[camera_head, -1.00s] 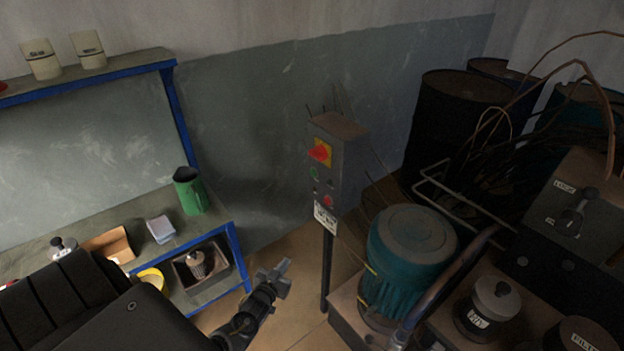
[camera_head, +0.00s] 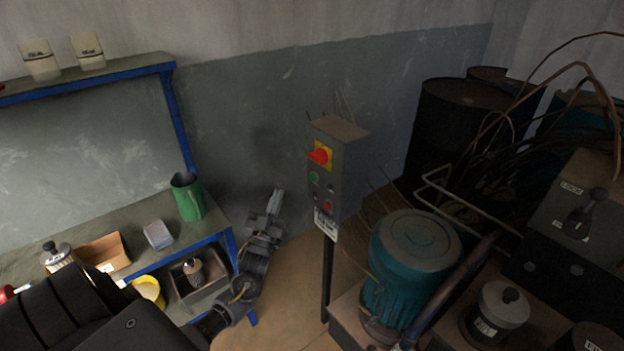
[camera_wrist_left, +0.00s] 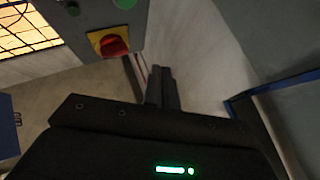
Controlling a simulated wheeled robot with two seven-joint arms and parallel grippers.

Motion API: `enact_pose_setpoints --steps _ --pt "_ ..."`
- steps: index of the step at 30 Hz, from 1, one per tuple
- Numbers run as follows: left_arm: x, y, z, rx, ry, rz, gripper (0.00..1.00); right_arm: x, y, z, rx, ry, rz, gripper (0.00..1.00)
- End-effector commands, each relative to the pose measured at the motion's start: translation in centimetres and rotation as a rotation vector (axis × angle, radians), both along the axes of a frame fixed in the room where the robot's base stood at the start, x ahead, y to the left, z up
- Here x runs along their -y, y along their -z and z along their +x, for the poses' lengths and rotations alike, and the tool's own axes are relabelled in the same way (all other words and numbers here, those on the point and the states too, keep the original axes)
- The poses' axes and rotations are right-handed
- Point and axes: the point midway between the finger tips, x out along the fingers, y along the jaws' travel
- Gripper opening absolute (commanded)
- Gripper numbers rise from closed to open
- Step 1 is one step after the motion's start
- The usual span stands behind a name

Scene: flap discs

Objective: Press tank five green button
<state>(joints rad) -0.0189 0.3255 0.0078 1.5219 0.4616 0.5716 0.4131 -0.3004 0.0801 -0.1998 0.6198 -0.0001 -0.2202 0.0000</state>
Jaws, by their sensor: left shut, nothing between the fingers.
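A grey control box (camera_head: 345,165) stands on a dark post in the middle of the head view. Its face has a red rotary switch on a yellow plate (camera_head: 320,155), a green button (camera_head: 314,177) below it and a red button (camera_head: 328,205) lower down. A white label hangs under the box; its text is too small to read. My left gripper (camera_head: 276,200) is shut and empty, pointing up, left of the box and apart from it. The left wrist view shows the closed fingers (camera_wrist_left: 161,85), the red switch (camera_wrist_left: 112,44) and the green button (camera_wrist_left: 125,3) at the top edge. My right gripper is not in view.
A blue-framed workbench (camera_head: 130,245) with a green jug (camera_head: 187,196) stands left. A teal motor (camera_head: 412,255) and a machine with labelled caps (camera_head: 497,305) are close right of the post. Dark drums (camera_head: 455,130) and loose cables stand behind. Floor shows between bench and post.

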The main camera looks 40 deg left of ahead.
Motion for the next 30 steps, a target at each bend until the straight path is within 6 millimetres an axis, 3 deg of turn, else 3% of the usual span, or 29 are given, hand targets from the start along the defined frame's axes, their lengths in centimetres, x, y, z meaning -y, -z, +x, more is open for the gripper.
enact_pose_setpoints --steps 5,21,30 --pt "0.3 0.2 1.0 0.0 0.0 0.0 0.0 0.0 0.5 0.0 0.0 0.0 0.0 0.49" --pt "2.2 0.3 7.3 -0.001 -0.001 -0.001 0.0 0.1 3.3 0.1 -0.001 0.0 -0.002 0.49" --pt "2.6 0.1 8.4 -0.001 0.0 0.0 0.0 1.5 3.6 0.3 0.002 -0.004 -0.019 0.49"
